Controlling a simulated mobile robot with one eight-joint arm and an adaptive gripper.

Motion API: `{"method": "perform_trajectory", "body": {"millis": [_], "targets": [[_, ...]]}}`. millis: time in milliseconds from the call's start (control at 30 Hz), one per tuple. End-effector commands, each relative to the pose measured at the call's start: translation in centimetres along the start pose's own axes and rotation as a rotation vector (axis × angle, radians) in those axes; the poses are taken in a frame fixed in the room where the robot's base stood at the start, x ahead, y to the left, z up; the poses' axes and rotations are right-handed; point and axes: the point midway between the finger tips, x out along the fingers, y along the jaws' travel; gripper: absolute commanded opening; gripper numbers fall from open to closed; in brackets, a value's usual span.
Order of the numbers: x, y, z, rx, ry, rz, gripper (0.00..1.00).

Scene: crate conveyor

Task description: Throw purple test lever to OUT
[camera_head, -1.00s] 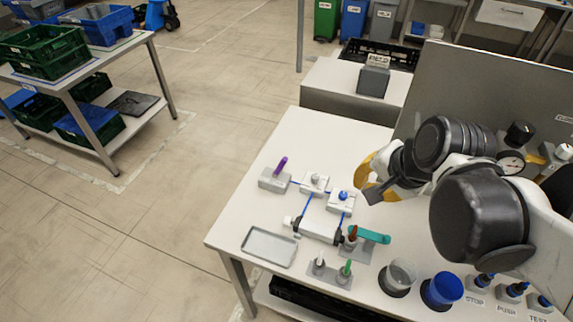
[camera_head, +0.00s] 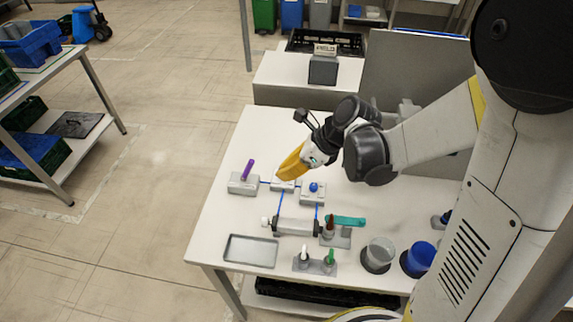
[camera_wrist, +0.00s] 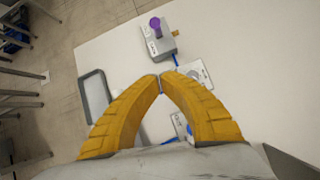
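The purple test lever (camera_head: 248,170) stands on a grey block (camera_head: 238,187) at the left side of the white table; its handle leans a little up and right. In the wrist view the lever (camera_wrist: 156,27) shows nearly end-on at the top, on its block (camera_wrist: 163,44) with small dark markings too small to read. My gripper (camera_head: 280,177) is over the table, right of the lever and apart from it. In the wrist view its yellow fingers (camera_wrist: 163,77) meet at the tips with nothing held between them. The OUT label cannot be made out.
Blue lines link the block to neighbouring fixtures, including one with a blue knob (camera_head: 314,187). A grey tray (camera_head: 232,250), a teal-handled piece (camera_head: 348,221), a clear cup (camera_head: 378,252) and a blue cup (camera_head: 419,257) stand nearer. The table's left edge is close to the lever.

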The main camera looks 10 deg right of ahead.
Motion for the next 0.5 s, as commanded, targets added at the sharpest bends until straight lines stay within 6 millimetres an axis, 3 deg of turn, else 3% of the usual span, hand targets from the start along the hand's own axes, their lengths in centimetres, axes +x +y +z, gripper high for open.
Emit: {"method": "perform_trajectory", "body": {"millis": [33,233,500], "targets": [[1.5,0.0,-0.2,-0.003,0.0,0.001,0.0],[5.7,0.0,-0.2,-0.003,0.0,0.001,0.0],[6.3,0.0,3.3,-0.002,0.001,0.0,0.0]]}}
